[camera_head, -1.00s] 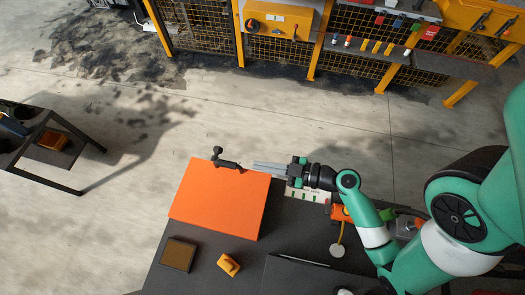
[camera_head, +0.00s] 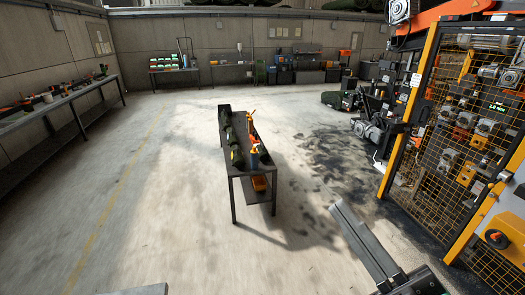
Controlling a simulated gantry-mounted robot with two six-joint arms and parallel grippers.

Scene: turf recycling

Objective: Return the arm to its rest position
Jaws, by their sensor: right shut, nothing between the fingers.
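My right gripper (camera_head: 342,212) reaches up from the bottom right edge in the head view. Its two long grey fingers lie together with nothing between them. They point up and left, in front of the bare floor and away from any object. Only the fingers and part of the dark gripper body show; the rest of my right arm is out of frame. My left gripper is not in view.
A narrow dark table (camera_head: 236,172) with bottles and an orange item stands mid-floor. A yellow-framed mesh cage (camera_head: 470,130) with machinery is at right. A long bench (camera_head: 60,102) is at left. Concrete floor (camera_head: 150,200) between them is clear.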

